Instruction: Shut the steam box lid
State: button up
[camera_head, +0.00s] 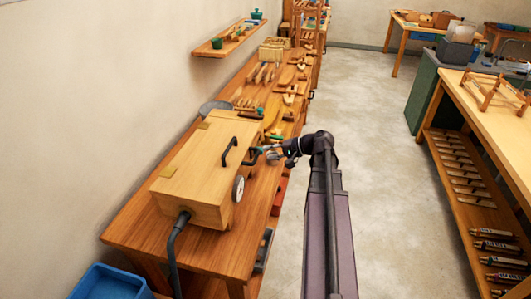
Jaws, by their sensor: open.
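The steam box (200,211) is a long pale wooden box on the bench at the left. Its flat lid (195,155) lies over the top, with a black bar handle (229,151) near the right edge. From this view I cannot tell whether the lid is fully down or slightly raised. My gripper (268,152) is open, just right of the box, close to the handle side. Small dark parts overlap there, and I cannot tell whether it touches anything.
A round dial (239,188) is on the box's side, and a dark hose (173,250) runs from its near end. The wooden bench (130,225) continues back with several tools and clamps. A blue bin (110,283) stands at the lower left. The floor (385,150) right of my arm is clear.

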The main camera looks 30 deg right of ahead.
jog(key=shift+p+v, duration=0.4)
jog(key=shift+v, duration=0.9)
jog(key=shift+f, duration=0.1)
dwell(1.0)
